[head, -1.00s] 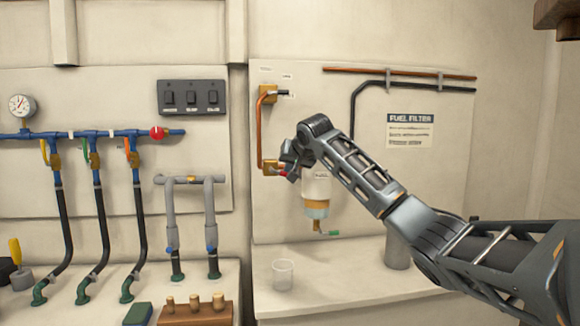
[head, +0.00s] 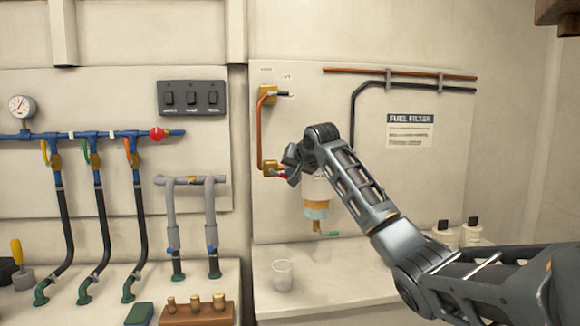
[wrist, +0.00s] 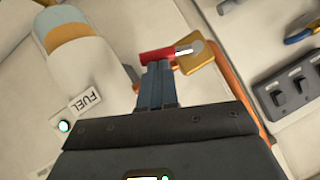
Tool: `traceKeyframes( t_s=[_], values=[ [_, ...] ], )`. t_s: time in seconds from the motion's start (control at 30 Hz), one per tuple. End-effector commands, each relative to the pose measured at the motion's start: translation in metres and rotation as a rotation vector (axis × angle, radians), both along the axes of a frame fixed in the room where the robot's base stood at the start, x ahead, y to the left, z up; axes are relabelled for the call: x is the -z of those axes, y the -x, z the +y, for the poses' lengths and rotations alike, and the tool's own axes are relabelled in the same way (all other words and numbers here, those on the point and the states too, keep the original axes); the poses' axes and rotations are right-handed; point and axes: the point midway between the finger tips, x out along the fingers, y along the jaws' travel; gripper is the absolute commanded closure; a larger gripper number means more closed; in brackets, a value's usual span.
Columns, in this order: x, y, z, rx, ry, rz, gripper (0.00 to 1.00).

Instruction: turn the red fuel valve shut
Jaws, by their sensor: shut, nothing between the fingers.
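The red fuel valve handle (wrist: 157,54) lies across the tips of my fingers in the wrist view, beside its brass valve body (wrist: 199,56). In the head view the brass body (head: 269,168) sits at the lower end of the copper pipe, with only a little red handle (head: 282,172) showing next to my gripper (head: 288,164). My gripper (wrist: 155,68) is shut with nothing between its fingers. Its tips are at the side of the handle; whether they touch it I cannot tell.
The fuel filter bowl (head: 316,207) hangs just below my wrist. A clear cup (head: 283,274) stands on the bench beneath. A switch panel (head: 192,97) and blue manifold with a red knob (head: 157,133) are to the left. White bottles (head: 471,232) stand at right.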

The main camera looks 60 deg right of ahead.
Motion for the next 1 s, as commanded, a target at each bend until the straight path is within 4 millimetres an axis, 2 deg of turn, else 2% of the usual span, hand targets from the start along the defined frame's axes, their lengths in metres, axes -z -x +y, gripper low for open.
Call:
traceKeyframes(
  t_s=[0.47,1.0],
  values=[
    [0.016,0.000,0.000,0.000,-0.177,-0.203,1.00],
    [0.045,-0.006,0.005,-0.002,-0.501,-0.586,1.00]
  ],
)
